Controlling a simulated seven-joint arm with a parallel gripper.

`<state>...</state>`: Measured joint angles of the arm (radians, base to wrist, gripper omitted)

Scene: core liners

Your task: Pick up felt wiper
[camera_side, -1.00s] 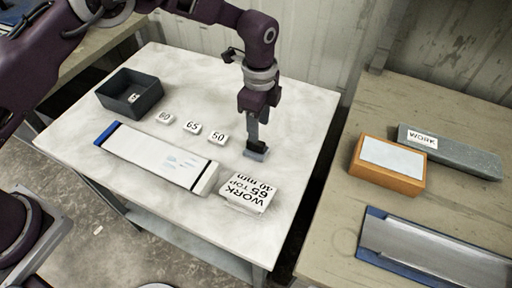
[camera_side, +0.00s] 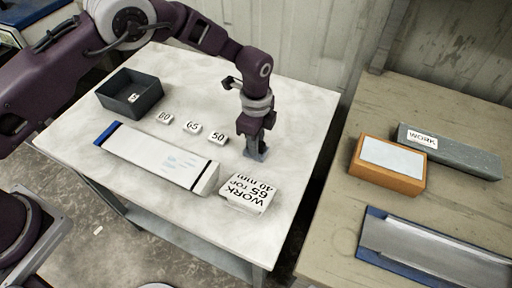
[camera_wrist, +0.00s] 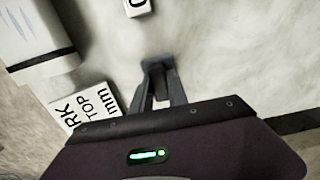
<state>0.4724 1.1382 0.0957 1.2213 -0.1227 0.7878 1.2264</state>
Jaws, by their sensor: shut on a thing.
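The felt wiper, a small grey block with a darker upper part (camera_side: 256,156), is on the white table right of the tile marked 50. My gripper (camera_side: 257,147) points down and is shut on it. In the wrist view the two fingers of my gripper (camera_wrist: 158,80) close on the wiper's dark upper part (camera_wrist: 157,70) from both sides. The fingers hide much of the wiper in the side view, and I cannot tell whether it is clear of the table.
A dark open bin (camera_side: 148,103) stands at the back left.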

